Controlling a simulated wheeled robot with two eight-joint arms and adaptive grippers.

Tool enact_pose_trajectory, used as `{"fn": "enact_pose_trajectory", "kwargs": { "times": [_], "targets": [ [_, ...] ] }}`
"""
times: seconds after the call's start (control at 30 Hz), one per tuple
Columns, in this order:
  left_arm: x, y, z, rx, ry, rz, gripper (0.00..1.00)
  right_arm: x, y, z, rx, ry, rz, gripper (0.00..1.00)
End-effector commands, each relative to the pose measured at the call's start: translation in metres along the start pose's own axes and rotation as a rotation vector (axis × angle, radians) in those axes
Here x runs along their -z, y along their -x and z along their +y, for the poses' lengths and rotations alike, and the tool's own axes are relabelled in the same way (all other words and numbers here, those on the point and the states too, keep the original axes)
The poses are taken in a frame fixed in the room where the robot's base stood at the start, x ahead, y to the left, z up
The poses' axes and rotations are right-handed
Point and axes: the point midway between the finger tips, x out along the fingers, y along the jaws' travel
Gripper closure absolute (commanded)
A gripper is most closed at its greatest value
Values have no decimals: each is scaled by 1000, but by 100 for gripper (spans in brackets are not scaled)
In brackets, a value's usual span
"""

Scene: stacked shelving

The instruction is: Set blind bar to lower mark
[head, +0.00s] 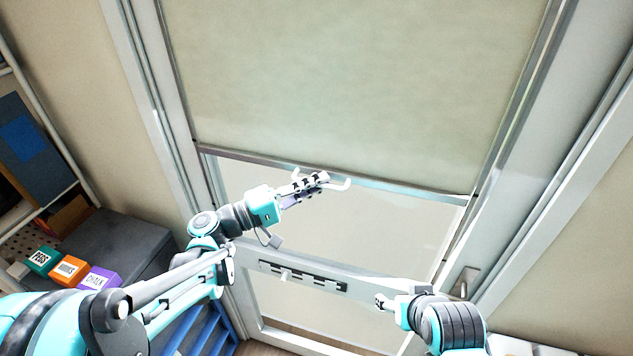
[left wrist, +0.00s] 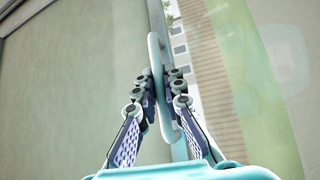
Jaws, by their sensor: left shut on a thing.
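The pale green blind (head: 350,80) hangs over the upper part of a glazed door. Its bottom bar (head: 405,188) runs across the pane, lower at the right in the picture. A white pull handle (head: 343,184) sits at the middle of the bar. My left gripper (head: 318,180) is shut on this handle. In the left wrist view the fingers (left wrist: 163,85) close around the upright-looking handle (left wrist: 153,48), beside the bar. My right gripper (head: 381,300) is low in front of the door, apart from the bar; its jaw opening is too small to tell. I cannot make out a lower mark for certain.
Below the bar is clear glass, then a door rail with a dark slotted strip (head: 303,275). A door lever (head: 465,283) is at right. A grey cabinet (head: 120,240) with green, orange and purple labelled boxes (head: 70,270) stands at left. Blue slatted bins (head: 205,325) are below.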

Motion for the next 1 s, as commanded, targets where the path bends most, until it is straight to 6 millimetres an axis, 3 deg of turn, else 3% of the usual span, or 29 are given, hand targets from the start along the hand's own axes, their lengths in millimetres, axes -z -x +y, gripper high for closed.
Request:
{"fn": "enact_pose_trajectory", "kwargs": {
  "times": [0.03, 0.3, 0.6, 0.8, 1.0],
  "targets": [
    [-3, 2, -19, 2, -1, -1, 100, -10, -14, 0, 0, 0, 0, 37],
    [-14, 13, -97, 3, -1, -1, 100, -49, -68, 0, 0, 0, 0, 37],
    [-23, 22, -171, 2, -1, -1, 100, -84, -117, 0, 0, 0, 0, 37],
    [-27, 26, -197, 2, -1, -1, 100, -96, -134, 0, 0, 0, 0, 37],
    [-28, 27, -206, 1, -1, -1, 100, -100, -140, 0, 0, 0, 0, 37]
  ]
}}
